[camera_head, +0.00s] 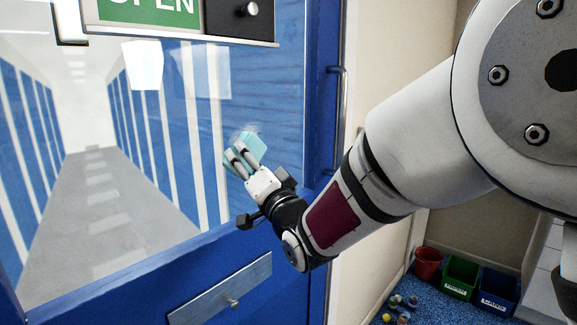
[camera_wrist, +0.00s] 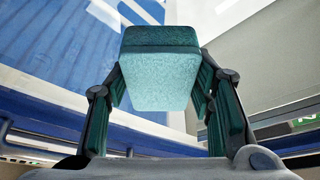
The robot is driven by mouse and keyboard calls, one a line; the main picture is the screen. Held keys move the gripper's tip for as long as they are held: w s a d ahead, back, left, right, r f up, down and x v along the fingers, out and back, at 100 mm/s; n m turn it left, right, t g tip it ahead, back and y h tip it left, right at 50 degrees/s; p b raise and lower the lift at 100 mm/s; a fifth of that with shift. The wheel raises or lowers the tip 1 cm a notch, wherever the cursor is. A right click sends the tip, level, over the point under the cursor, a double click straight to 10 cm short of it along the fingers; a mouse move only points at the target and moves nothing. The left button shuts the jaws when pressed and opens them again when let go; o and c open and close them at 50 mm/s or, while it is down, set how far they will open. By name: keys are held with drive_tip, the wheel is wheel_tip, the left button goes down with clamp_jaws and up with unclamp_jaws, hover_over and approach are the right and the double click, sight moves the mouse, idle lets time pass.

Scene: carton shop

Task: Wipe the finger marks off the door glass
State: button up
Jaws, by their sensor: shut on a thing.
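The door glass (camera_head: 120,170) fills the left of the head view, set in a blue door frame. A whitish smudge (camera_head: 243,130) shows on the glass at its right side, just above my gripper (camera_head: 238,158). My gripper is shut on a teal sponge (camera_head: 252,145), which is at the glass near the right frame edge. The wrist view shows the sponge (camera_wrist: 160,68) held between both fingers. I cannot tell whether the sponge touches the glass. The part of the glass behind the sponge is hidden.
An OPEN sign (camera_head: 150,12) hangs at the top of the glass. A vertical door handle (camera_head: 338,125) stands right of the sponge. A metal plate with a knob (camera_head: 222,290) is below. Red, green and blue bins (camera_head: 462,275) stand on the floor at right.

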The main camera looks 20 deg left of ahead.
sight(260, 145)
drive_tip(key=shift+w+d+b, duration=0.6)
drive_tip(key=shift+w+b, duration=0.15)
drive_tip(key=shift+w, duration=0.2)
